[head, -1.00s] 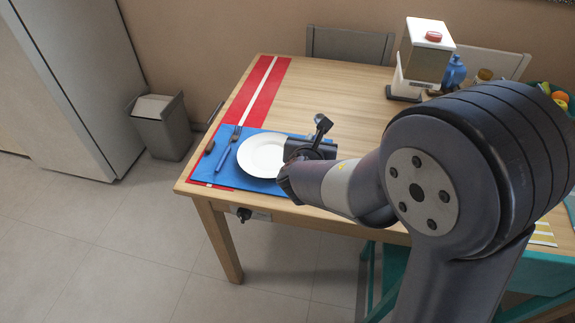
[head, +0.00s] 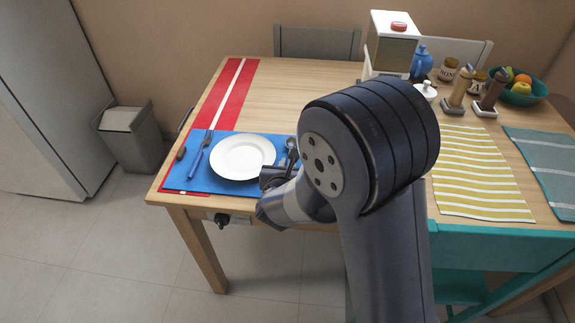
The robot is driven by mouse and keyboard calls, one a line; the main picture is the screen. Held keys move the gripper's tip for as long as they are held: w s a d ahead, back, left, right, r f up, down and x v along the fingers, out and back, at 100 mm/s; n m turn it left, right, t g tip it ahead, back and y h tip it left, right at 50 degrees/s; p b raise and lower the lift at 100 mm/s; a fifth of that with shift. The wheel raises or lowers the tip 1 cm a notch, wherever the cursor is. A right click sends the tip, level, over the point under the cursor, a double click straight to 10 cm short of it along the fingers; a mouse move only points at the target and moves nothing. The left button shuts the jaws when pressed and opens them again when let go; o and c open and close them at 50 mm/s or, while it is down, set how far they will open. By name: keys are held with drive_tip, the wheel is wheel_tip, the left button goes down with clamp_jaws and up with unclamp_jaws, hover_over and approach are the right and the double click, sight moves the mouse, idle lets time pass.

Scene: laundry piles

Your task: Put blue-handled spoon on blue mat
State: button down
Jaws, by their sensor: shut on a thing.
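The blue mat (head: 203,181) lies at the table's near left corner under a white plate. My gripper (head: 287,167) is at the mat's right end, just right of the plate, partly hidden by my own arm. A spoon with a grey bowl (head: 291,143) and a short blue handle part (head: 282,159) shows at the gripper. The gripper is shut on it. Whether the spoon touches the mat is hard to tell.
A red runner (head: 226,98) lies behind. A yellow-striped mat (head: 478,175) and teal chair (head: 495,241) are at right.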

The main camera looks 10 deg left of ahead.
drive_tip(key=shift+f, duration=0.25)
drive_tip(key=c, duration=1.4)
unclamp_jaws()
drive_tip(key=shift+r, duration=0.1)
drive_tip(key=shift+c, duration=0.2)
drive_tip(key=shift+r, duration=0.15)
drive_tip(key=shift+s+r, duration=0.15)
drive_tip(key=p+v, duration=0.1)
drive_tip(key=v, duration=1)
drive_tip(key=shift+s, duration=0.35)
